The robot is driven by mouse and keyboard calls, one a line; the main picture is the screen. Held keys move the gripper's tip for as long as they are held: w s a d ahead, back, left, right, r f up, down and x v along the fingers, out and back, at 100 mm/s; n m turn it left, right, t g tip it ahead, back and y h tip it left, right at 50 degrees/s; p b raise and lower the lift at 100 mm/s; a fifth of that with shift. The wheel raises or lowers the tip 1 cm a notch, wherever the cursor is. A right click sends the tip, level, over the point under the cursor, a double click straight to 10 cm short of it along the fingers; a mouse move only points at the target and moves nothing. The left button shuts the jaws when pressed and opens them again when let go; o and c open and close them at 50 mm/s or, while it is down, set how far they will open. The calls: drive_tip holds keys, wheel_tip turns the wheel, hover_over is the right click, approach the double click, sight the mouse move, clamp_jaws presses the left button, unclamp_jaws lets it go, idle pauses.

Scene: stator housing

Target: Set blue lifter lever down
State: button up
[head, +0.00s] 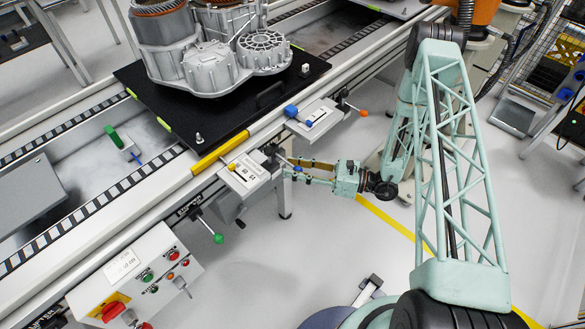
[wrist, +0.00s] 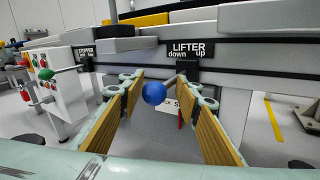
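The blue lifter lever shows in the wrist view as a round blue knob (wrist: 154,93) on a short rod. The rod runs up and right to a black mount under the sign "LIFTER down up" (wrist: 187,51). The knob hangs a little below and left of the mount, towards the "down" side. My gripper (wrist: 170,91) is open, its two yellow-padded fingers on either side of the knob with visible gaps. In the head view my gripper (head: 287,167) reaches left to the conveyor's side, and the knob is small and partly hidden between the fingers.
A green-knobbed lever (head: 217,238) is to the left, and an orange-knobbed lever (head: 362,112) to the right. A control box with buttons (head: 135,275) stands at lower left. The stator housing (head: 205,60) rests on a black plate (head: 180,105) above the conveyor.

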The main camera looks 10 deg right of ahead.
drive_tip(key=shift+d, duration=0.25)
drive_tip(key=shift+s+d, duration=0.15)
drive_tip(key=shift+d, duration=0.25)
drive_tip(key=v, duration=1)
drive_tip(key=shift+s+d, duration=0.15)
drive_tip(key=shift+d, duration=0.2)
drive_tip(key=shift+r, duration=0.1)
idle(0.8)
